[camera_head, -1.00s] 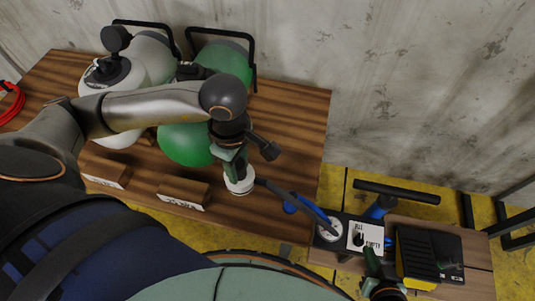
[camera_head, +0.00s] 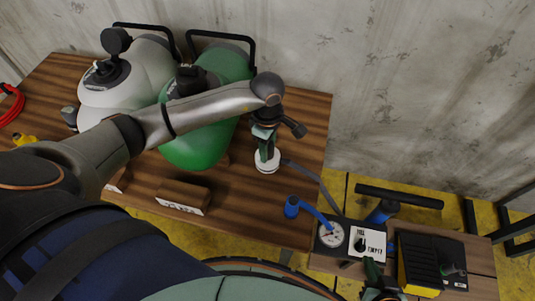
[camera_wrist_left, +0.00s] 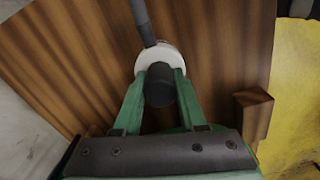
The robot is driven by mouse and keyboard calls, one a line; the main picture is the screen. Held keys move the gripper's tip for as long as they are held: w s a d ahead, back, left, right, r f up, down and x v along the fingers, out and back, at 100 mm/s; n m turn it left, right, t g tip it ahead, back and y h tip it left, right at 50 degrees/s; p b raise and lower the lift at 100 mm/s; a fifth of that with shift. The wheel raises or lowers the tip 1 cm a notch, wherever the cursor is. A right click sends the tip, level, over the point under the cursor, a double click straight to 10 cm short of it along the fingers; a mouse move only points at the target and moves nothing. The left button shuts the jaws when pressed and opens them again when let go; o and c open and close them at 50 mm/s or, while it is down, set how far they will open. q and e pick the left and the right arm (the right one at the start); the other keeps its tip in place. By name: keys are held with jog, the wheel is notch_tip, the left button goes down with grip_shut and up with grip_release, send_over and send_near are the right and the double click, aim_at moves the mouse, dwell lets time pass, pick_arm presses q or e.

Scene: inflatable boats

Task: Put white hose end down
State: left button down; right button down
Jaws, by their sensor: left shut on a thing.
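The white hose end (camera_head: 267,166) is a white disc-shaped cap with a dark grey stem and hose. My left gripper (camera_head: 267,152) is shut on it above the wooden table (camera_head: 240,215), near its right side. In the left wrist view, the green fingers (camera_wrist_left: 160,90) close around the dark stem, and the white rim (camera_wrist_left: 150,56) shows just beyond them. I cannot tell whether the cap touches the wood. The grey hose runs down right toward the pump box. My right gripper (camera_head: 372,272) shows partly at the bottom; its fingertips are unclear.
A blue hose end (camera_head: 292,207) stands at the table's right edge, beside the pump box with its gauge (camera_head: 332,234). A small labelled wooden block (camera_head: 182,197) lies in front.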

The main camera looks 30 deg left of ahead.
pick_arm(q)
jog(key=shift+f, duration=1.45)
jog(key=shift+f, duration=0.15)
jog(key=shift+c, duration=2.4)
grip_release()
notch_tip(320, 180, up, 12)
jog(key=shift+r+p, duration=0.2)
jog(key=shift+p, duration=0.35)
jog(key=shift+s+d+f, duration=0.1)
